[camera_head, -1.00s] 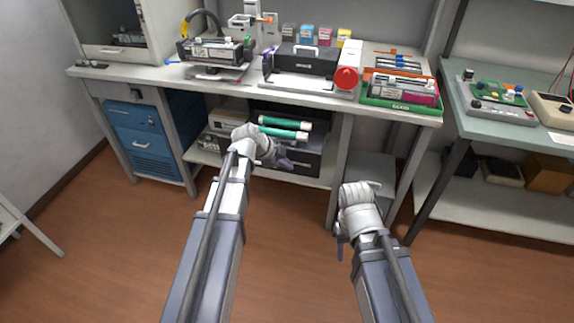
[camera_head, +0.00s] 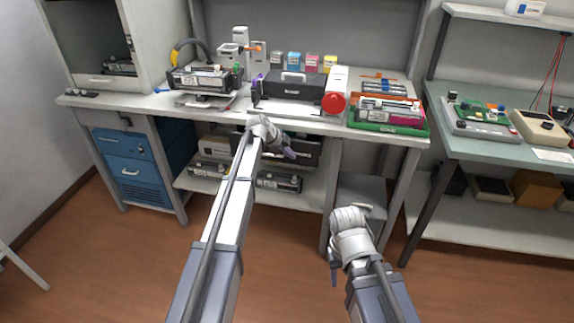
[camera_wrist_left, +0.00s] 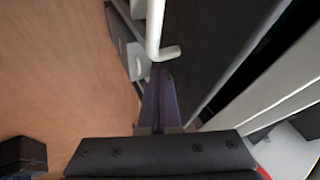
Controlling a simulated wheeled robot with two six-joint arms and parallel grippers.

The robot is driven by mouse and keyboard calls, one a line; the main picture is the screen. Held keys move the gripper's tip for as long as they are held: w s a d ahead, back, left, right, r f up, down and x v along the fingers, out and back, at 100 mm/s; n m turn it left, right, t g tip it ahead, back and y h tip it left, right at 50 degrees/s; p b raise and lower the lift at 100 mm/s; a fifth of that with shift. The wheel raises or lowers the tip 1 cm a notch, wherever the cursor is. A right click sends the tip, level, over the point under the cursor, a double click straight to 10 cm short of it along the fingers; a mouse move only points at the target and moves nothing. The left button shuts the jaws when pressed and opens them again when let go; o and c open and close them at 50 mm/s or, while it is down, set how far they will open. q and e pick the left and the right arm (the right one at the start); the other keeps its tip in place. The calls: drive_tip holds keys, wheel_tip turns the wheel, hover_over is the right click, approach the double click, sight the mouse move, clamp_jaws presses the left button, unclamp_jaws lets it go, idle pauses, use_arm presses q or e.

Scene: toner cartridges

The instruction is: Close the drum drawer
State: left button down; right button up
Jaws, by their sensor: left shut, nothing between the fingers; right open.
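The drum drawer (camera_head: 305,152) is a dark front with a pale bar handle, in the black unit on the shelf under the bench. The drawer front sits close to the unit, and no teal rollers show; whether it is fully flush I cannot tell, as my left arm covers part. My left gripper (camera_head: 291,154) is shut and empty, at the drawer front. In the left wrist view its purple fingers (camera_wrist_left: 160,85) are together just below the end of the white handle (camera_wrist_left: 155,35), beside the dark panel (camera_wrist_left: 208,35). My right gripper (camera_head: 334,278) is open and empty, low and away from the bench.
A black cartridge (camera_head: 280,182) lies on the lower shelf below the unit. The bench top (camera_head: 225,110) above carries a printer unit (camera_head: 290,86) and a green tray (camera_head: 388,129). A blue cabinet (camera_head: 130,170) stands left. The floor in front is clear.

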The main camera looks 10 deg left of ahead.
sight(291, 147)
use_arm(q)
drive_tip(key=shift+w, duration=1.65)
drive_tip(key=shift+s+d, duration=0.1)
